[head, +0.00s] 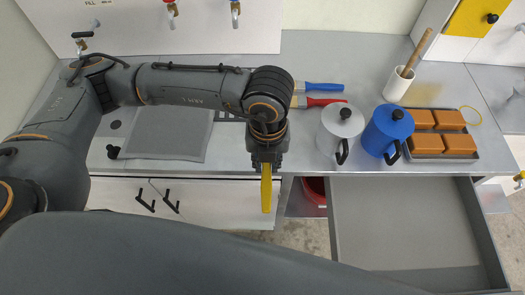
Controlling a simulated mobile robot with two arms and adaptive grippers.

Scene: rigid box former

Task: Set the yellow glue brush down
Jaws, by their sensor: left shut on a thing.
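My left gripper (267,160) is shut on the yellow glue brush (266,192). It holds the brush at the counter's front edge, with the yellow part pointing toward the bottom of the picture, in front of the white cabinet doors. The brush's other end is hidden by the gripper. A blue-handled brush (322,86) and a red-handled brush (324,102) lie on the counter (240,165) just right of my left arm. Their left ends are partly hidden by the arm. My right gripper is not in view.
A white pot (337,132) and a blue pot (386,128) stand right of the brushes. A tray with several orange-brown blocks (441,120) is farther right. A grey mat (180,138) lies left. An open, empty drawer (405,225) juts out below; a red bin (315,188) is beside it.

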